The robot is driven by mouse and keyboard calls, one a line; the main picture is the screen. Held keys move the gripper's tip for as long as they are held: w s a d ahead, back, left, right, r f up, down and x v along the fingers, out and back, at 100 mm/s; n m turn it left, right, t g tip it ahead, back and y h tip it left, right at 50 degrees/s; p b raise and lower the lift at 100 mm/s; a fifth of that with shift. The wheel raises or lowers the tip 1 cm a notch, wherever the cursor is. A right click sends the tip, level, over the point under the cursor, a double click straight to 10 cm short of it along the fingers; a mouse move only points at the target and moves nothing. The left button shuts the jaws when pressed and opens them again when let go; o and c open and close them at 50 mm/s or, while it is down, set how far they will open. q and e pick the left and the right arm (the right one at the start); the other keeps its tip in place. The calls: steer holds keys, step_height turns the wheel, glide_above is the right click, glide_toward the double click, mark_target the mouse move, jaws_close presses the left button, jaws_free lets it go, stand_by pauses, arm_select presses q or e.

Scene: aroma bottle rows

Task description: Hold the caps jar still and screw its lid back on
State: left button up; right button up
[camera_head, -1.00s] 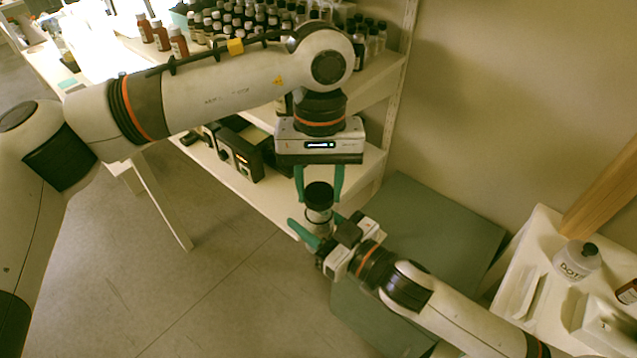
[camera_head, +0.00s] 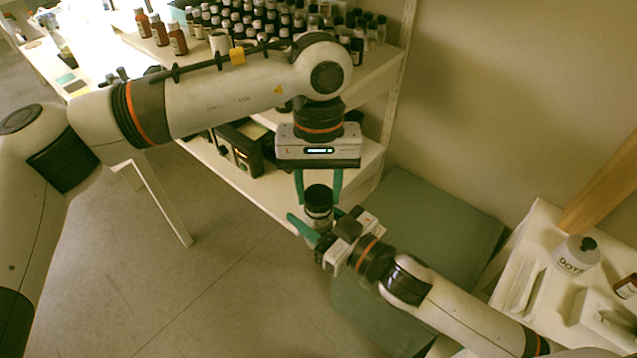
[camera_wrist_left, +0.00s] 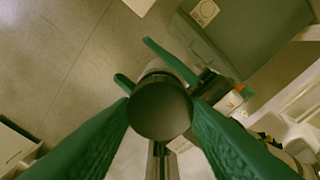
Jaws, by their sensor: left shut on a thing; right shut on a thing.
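The caps jar (camera_head: 319,222) is a small clear jar, held upright in mid-air by my right gripper (camera_head: 318,226), whose green fingers close on it from the lower right. Its black lid (camera_head: 318,194) is round and sits at the jar's top. My left gripper (camera_head: 319,188) points straight down and is shut on the lid from both sides. In the left wrist view the lid (camera_wrist_left: 160,110) fills the space between the green fingertips and hides most of the jar. I cannot tell whether the lid is seated or how far its thread has caught.
A shelf (camera_head: 375,75) with rows of dark bottles (camera_head: 250,20) stands behind. A grey-green box (camera_head: 430,220) stands below and right of the grippers. A white side table (camera_head: 535,225) at right bears a labelled bottle (camera_head: 577,254). The floor (camera_head: 230,290) at left is open.

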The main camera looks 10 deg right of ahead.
arm_select(q)
steer(key=shift+f, duration=0.45)
steer(key=m, duration=0.7)
steer(key=shift+y, duration=0.4)
steer(key=m+t, duration=0.1)
steer(key=m, duration=0.5)
steer(key=shift+m, duration=0.3)
steer(key=o, duration=0.9)
